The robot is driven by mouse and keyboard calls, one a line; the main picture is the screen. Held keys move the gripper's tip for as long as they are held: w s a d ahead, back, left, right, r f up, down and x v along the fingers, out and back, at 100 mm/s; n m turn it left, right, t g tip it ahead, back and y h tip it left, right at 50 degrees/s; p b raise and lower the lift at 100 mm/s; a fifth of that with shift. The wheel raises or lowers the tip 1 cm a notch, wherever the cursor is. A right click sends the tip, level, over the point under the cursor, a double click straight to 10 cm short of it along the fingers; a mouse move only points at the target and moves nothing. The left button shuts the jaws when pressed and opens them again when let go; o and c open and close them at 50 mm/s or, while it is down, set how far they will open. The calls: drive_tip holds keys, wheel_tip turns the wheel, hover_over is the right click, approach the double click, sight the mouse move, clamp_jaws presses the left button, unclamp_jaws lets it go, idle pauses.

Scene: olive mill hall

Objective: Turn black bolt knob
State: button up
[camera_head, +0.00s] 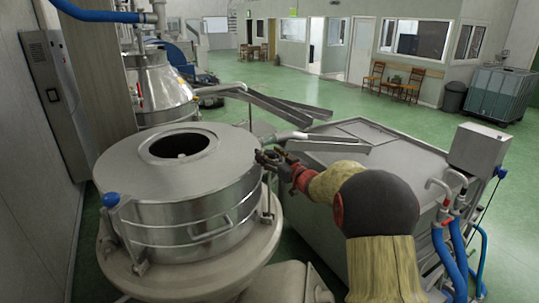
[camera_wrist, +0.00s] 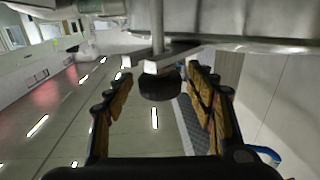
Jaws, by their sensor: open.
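The black bolt knob (camera_wrist: 160,86) shows in the wrist view as a dark round piece at the end of a metal bolt, just under a pale metal bracket. My gripper (camera_wrist: 161,78) is open, with one finger on each side of the knob. Clear gaps show between the knob and both fingers. In the head view my gripper (camera_head: 272,158) is at the right side of the round steel drum (camera_head: 190,231), near its upper rim. The knob cannot be made out there.
A large steel tank (camera_head: 345,150) stands right of the drum, under my arm. Metal chutes (camera_head: 285,108) run behind my gripper. A blue knob (camera_head: 110,200) is on the drum's left side. Blue hoses (camera_head: 458,245) hang at the right. Green floor (camera_head: 300,85) is open beyond.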

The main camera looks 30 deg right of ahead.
drive_tip(key=shift+c, duration=0.8)
drive_tip(key=c, duration=1)
drive_tip(key=shift+d+r+n+y+p, duration=0.1)
drive_tip(key=shift+n+y+p, duration=0.2)
drive_tip(key=shift+y+p, duration=0.25)
drive_tip(key=shift+n+g+y+p, duration=0.3)
drive_tip(key=shift+n+y+p, duration=0.3)
drive_tip(key=shift+y+p, duration=0.3)
drive_tip(key=shift+n+g+y+p, duration=0.4)
drive_tip(key=shift+n+y+p, duration=0.3)
drive_tip(key=shift+y+p, duration=0.35)
drive_tip(key=shift+f+n+g+y+p, duration=0.1)
drive_tip(key=shift+n+g+y+p, duration=0.55)
drive_tip(key=shift+n+g+y, duration=0.6)
drive_tip(key=shift+f+n+g+y+p, duration=0.1)
drive_tip(key=shift+n+g+y+p, duration=0.7)
drive_tip(key=shift+y, duration=0.85)
drive_tip(key=shift+n, duration=0.35)
drive_tip(key=o, duration=1.2)
drive_tip(key=shift+c, duration=0.2)
